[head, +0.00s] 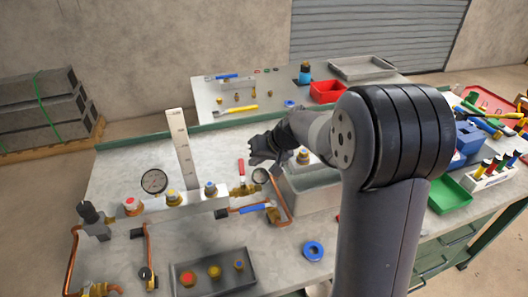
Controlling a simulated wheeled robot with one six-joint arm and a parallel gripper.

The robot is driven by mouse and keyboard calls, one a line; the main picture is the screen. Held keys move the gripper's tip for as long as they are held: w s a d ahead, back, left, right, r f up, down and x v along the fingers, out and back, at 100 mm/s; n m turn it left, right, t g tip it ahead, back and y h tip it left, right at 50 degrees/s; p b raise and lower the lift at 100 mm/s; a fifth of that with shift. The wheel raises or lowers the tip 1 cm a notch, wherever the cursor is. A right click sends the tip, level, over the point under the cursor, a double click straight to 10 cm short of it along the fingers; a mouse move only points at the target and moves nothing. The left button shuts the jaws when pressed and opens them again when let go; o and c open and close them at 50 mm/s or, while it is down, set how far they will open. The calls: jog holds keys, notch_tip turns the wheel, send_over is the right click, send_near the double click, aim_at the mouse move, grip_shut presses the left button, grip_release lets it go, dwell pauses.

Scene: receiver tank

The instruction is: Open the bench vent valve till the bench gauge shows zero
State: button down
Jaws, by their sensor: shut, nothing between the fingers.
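A bench gauge with a white face (154,181) stands behind the left part of the manifold; its reading is too small to tell. A smaller gauge (260,176) sits right of the manifold. A valve with an upright red handle (241,169) stands on brass fittings beside the small gauge. A valve with a blue lever (257,208) lies lower, in front of it. I cannot tell which is the vent valve. My gripper (255,152) is shut and empty, just above and right of the red handle; I cannot tell whether they touch.
The manifold block (150,214) carries several knobs, with copper pipes around it. A dark tray of fittings (212,272) lies in front. A blue tape roll (313,250) lies on the bench. A grey bin (312,193) stands below my arm. A green tray (449,194) is at right.

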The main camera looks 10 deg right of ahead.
aim_at(242, 165)
jog(key=shift+x, duration=0.9)
jog(key=a+n+b, duration=0.1)
jog(key=b, duration=0.1)
jog(key=shift+w+a+g+y+b, duration=0.1)
jog(key=shift+a+g+y+b, duration=0.2)
jog(key=shift+a+g+b, duration=0.1)
jog(key=shift+r, duration=0.15)
